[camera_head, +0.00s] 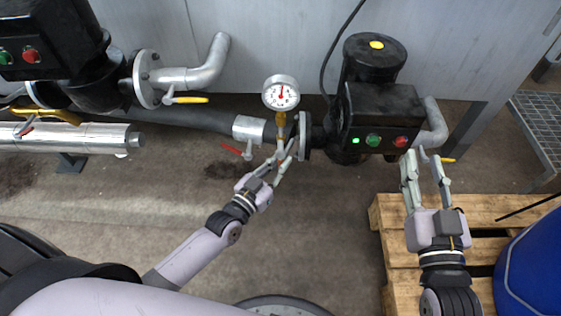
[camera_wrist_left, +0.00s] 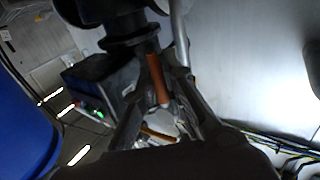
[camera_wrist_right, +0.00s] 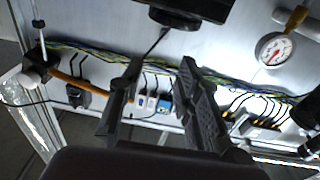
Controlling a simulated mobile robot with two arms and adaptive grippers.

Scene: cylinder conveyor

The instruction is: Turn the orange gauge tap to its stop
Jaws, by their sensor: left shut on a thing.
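The round white pressure gauge (camera_head: 281,93) stands upright on a brass stem (camera_head: 281,118) at the pipe, in the middle of the head view. The gauge also shows in the right wrist view (camera_wrist_right: 275,49). My left gripper (camera_head: 284,152) reaches up to the fitting just below the gauge. In the left wrist view the orange tap handle (camera_wrist_left: 157,82) lies between my left fingers, which are closed on it. The fingers mostly hide the tap in the head view. My right gripper (camera_head: 422,158) is open and empty, in front of the black pump unit.
A red-handled valve (camera_head: 236,150) sits just left of my left gripper. The black pump unit (camera_head: 380,115) with green and red buttons stands right of the gauge. A wooden pallet (camera_head: 395,262) and blue drum (camera_head: 535,265) are at the lower right. The middle floor is clear.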

